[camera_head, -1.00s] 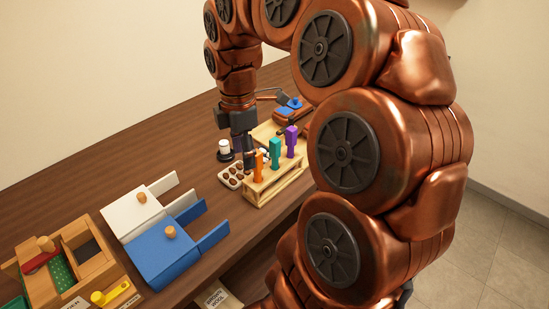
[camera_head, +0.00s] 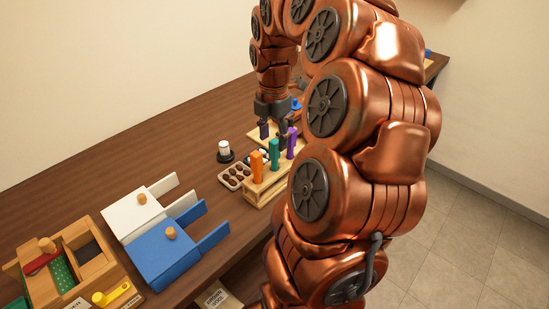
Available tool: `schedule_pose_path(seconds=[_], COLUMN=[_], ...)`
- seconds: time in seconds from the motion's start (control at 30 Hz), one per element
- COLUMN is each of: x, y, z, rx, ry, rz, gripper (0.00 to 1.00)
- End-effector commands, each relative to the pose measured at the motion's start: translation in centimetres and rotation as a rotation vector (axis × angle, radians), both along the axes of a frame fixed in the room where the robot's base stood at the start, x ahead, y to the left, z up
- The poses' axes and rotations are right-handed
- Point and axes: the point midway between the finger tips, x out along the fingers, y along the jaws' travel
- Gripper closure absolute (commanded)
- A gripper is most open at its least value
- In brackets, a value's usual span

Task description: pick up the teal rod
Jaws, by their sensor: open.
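The teal rod (camera_head: 274,154) stands upright in a light wooden rack (camera_head: 264,193), between an orange rod (camera_head: 257,166) on its left and a purple rod (camera_head: 291,143) on its right. My gripper (camera_head: 273,133) points down, its dark fingers apart, just above or behind the teal rod's top in the picture. Nothing shows between the fingers. I cannot tell how far the fingertips are from the rod in depth. My arm hides the right end of the rack.
A tray of brown round pieces (camera_head: 236,176) and a white-topped black item (camera_head: 225,150) stand left of the rack. A white box (camera_head: 138,211) and a blue box (camera_head: 165,257) lie nearer, with a wooden organizer (camera_head: 72,265) at left. The back left table is clear.

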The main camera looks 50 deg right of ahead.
Motion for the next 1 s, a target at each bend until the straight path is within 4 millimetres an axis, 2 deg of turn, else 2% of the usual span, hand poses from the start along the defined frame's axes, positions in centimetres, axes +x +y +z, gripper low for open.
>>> schedule_pose_path(seconds=[0.43,0.7,1.0], x=[0.0,0.0,0.0], y=[-0.4,-0.4,-0.4], z=[-4.4,-4.8,-4.8], rx=[0.002,0.002,0.002], ry=[0.004,0.002,0.001], rz=[0.0,0.0,0.0], gripper=[0.46,0.46,0.77])
